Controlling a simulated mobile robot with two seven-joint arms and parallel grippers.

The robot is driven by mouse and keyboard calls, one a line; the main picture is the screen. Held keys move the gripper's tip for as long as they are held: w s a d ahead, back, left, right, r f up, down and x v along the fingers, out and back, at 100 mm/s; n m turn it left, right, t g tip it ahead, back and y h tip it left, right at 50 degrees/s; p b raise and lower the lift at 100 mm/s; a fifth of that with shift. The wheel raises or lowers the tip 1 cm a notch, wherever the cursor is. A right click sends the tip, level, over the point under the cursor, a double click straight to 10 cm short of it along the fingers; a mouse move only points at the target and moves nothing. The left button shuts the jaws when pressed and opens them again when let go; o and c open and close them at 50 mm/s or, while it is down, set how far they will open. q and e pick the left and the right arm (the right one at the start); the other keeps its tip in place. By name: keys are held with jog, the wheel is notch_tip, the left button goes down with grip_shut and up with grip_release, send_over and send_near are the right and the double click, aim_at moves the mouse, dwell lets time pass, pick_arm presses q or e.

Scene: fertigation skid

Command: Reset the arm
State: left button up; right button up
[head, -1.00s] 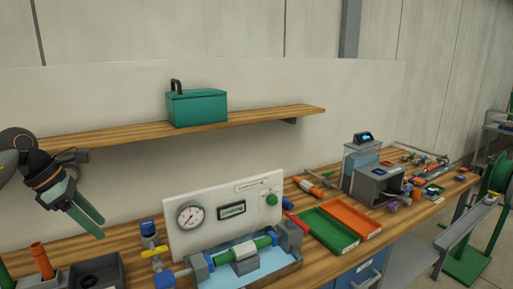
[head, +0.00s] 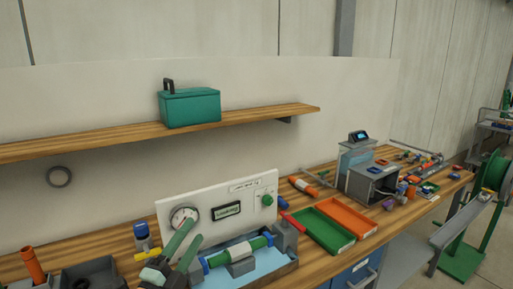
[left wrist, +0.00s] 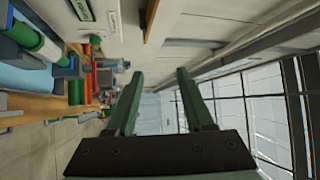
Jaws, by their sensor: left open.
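My left gripper (head: 196,230) is at the lower middle of the head view, in front of the white gauge panel (head: 240,196). Its two green fingers point up and to the right and stand apart. In the left wrist view, the open fingers (left wrist: 160,74) have nothing between them, only the distant room. The gripper hides part of the panel's lower left and of the fittings below it. My right gripper is not in view.
Green (head: 327,236) and orange (head: 348,217) trays are to the right. A shelf (head: 245,117) with a teal box (head: 190,108) is above.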

pick_arm(q)
jog(key=s+a+f+n+g+y, duration=0.4)
jog(key=s+f+n, duration=0.25)
jog(key=f, duration=0.25)
jog(key=s+a+f+n+g+y, duration=0.3)
jog(key=s+f+n+y, duration=0.15)
jog(key=f+n, duration=0.3)
jog(key=s+f+n+g+h, duration=0.15)
jog(key=s+f+g, duration=0.35)
jog(key=s, duration=0.5)
jog(key=s+f+n+g, duration=0.3)
jog(key=s+f+g, duration=0.15)
jog(key=s, duration=0.55)
jog(key=w+d+f+t+h+b, duration=0.1)
jog(key=w+d+f+t+b, duration=0.1)
jog(key=f, duration=0.6)
jog(key=w+d+f+t+h+b, duration=0.1)
jog(key=w+d+f+t+b, duration=0.1)
jog(key=f, duration=0.6)
jog(key=shift+w+m+t+b, duration=0.25)
jog(key=shift+m+t+b, duration=0.15)
jog(key=shift+t, duration=0.65)
jog(key=shift+d, duration=0.1)
